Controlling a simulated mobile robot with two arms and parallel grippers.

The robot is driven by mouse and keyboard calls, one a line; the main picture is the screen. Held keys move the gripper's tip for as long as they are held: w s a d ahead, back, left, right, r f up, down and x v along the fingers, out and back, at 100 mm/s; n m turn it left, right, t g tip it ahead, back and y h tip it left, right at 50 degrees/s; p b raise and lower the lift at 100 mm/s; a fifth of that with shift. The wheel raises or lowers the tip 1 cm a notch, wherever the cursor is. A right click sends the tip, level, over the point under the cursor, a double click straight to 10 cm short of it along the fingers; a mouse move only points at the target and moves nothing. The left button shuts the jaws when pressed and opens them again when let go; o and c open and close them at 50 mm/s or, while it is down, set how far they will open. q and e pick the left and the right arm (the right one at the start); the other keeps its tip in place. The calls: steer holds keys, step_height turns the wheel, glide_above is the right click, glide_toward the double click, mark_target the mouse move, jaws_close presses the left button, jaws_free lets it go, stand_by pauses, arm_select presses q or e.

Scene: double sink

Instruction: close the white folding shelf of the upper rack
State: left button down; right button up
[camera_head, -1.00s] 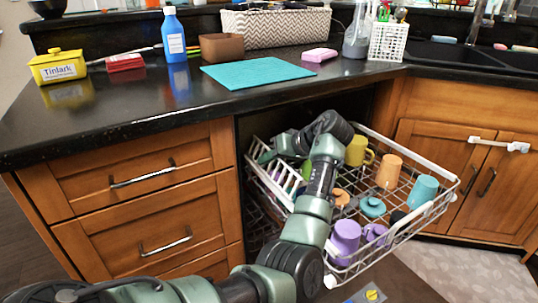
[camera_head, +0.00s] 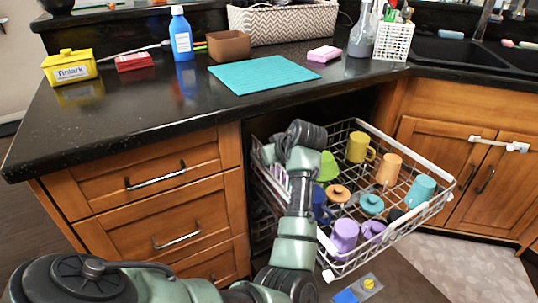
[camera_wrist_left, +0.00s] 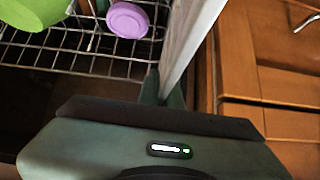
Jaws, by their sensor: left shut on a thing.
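The upper rack (camera_head: 436,207) is a white wire basket pulled out from under the counter. Its white folding shelf (camera_head: 276,175) is along the rack's left side, largely hidden by my left arm. In the left wrist view the white folding shelf (camera_wrist_left: 192,42) shows nearly edge-on, running up from the fingers. My left gripper (camera_head: 267,154) is at the rack's left side. In the wrist view my left gripper (camera_wrist_left: 165,90) is shut on the shelf, its fingers on either side. My right gripper is not in view.
The rack holds a yellow mug (camera_head: 358,148), an orange mug (camera_head: 387,168), a teal mug (camera_head: 420,189), a purple mug (camera_head: 343,235) and a green item (camera_head: 327,167). Wooden drawers (camera_head: 150,180) stand close left of the rack. The dark counter (camera_head: 130,100) overhangs behind.

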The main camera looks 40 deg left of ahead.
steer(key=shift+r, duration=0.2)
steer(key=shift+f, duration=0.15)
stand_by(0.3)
arm_select(q)
steer(key=c, duration=1.6)
jaws_free()
steer(key=shift+r, duration=0.1)
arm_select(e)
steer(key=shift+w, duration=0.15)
